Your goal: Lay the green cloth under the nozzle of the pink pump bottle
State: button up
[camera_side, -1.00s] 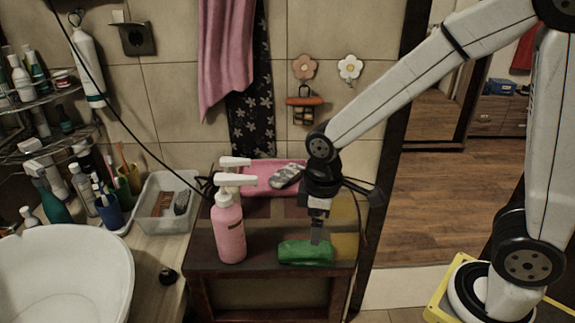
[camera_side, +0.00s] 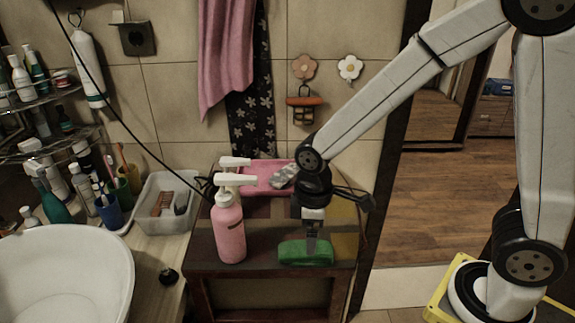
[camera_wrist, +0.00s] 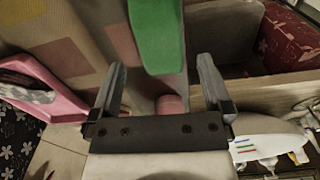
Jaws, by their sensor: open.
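The pink pump bottle (camera_side: 229,232) stands upright on the dark wooden stand in the side view, its white nozzle (camera_side: 240,180) pointing right. The green cloth (camera_side: 306,256) lies as a folded bundle on the stand, to the right of the bottle near the front edge. My gripper (camera_side: 311,243) is at the cloth from above; in this view I cannot tell whether it touches. In the wrist view my gripper (camera_wrist: 160,85) is open, and the green cloth (camera_wrist: 158,36) lies beyond the fingertips, roughly in line with the gap. A small pink round thing shows between the fingers.
A pink tray (camera_side: 258,185) with a grey patterned cloth (camera_side: 285,175) sits behind on the stand. A second white pump head (camera_side: 235,161) shows behind the bottle. A clear bin (camera_side: 153,211) and white basin (camera_side: 65,275) are to the left.

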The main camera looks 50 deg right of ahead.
aim_at(281, 248)
jog(key=shift+f, duration=2.75)
jog(key=c, duration=1.1)
jog(key=shift+o, duration=0.2)
jog(key=shift+w+a, duration=0.1)
jog(key=shift+w+a, duration=1.85)
jog(key=shift+w, duration=0.3)
